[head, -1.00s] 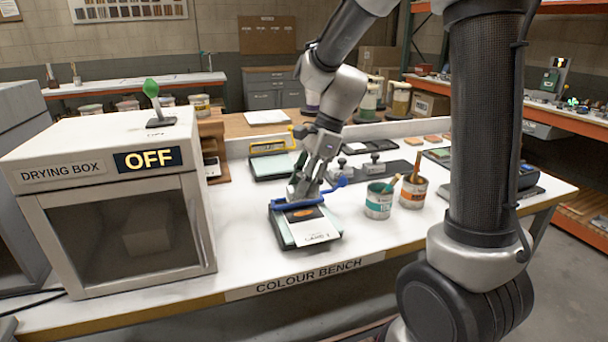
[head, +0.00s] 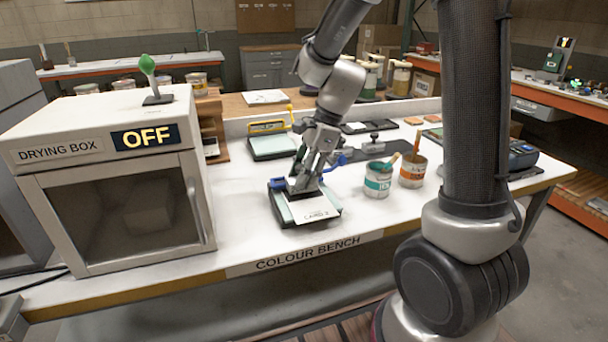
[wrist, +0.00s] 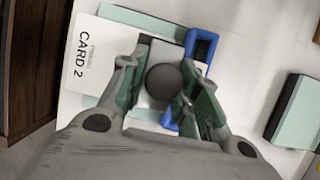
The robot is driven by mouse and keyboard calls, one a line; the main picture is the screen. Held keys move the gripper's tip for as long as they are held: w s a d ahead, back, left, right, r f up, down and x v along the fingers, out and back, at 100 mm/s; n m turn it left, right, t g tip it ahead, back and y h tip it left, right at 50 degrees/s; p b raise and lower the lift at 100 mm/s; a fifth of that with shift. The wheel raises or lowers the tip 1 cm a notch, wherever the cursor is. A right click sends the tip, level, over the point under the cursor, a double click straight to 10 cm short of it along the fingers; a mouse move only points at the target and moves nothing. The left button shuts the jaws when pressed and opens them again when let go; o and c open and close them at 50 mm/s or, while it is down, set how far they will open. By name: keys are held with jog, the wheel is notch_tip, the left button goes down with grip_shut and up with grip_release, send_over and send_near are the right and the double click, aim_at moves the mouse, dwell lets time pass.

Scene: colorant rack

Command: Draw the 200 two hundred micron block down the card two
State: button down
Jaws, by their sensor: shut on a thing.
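Card 2 (head: 318,207), white with a printed label, lies on a pale green, dark-edged pad (head: 283,211) at the front of the bench. The card also shows in the wrist view (wrist: 92,52). My gripper (head: 303,185) is low over the card, shut on a dark block (head: 296,190). The block's round grey knob (wrist: 163,82) shows between the fingers in the wrist view. A blue clamp (wrist: 203,45) crosses the card's far end, partly hidden by my gripper. No orange colour is visible on the card. The block's micron marking cannot be read.
A teal-labelled can (head: 377,182) and an orange-labelled can (head: 412,173) stand to the right. A drying box (head: 120,190), reading OFF, is at left. Another pad with a yellow clamp (head: 270,142) lies behind. A knobbed block (head: 373,146) sits behind the cans.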

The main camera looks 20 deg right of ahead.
aim_at(312, 217)
jog(key=shift+f, duration=0.15)
dwell(0.4)
jog(key=shift+s, duration=0.15)
jog(key=shift+s+f, duration=0.15)
jog(key=shift+s, duration=1.4)
jog(key=shift+s+f, duration=0.1)
jog(key=shift+s, duration=1.45)
jog(key=shift+s, duration=0.1)
jog(key=shift+s, duration=0.75)
jog(key=shift+s, duration=0.1)
jog(key=shift+s, duration=0.75)
jog(key=shift+s, duration=0.1)
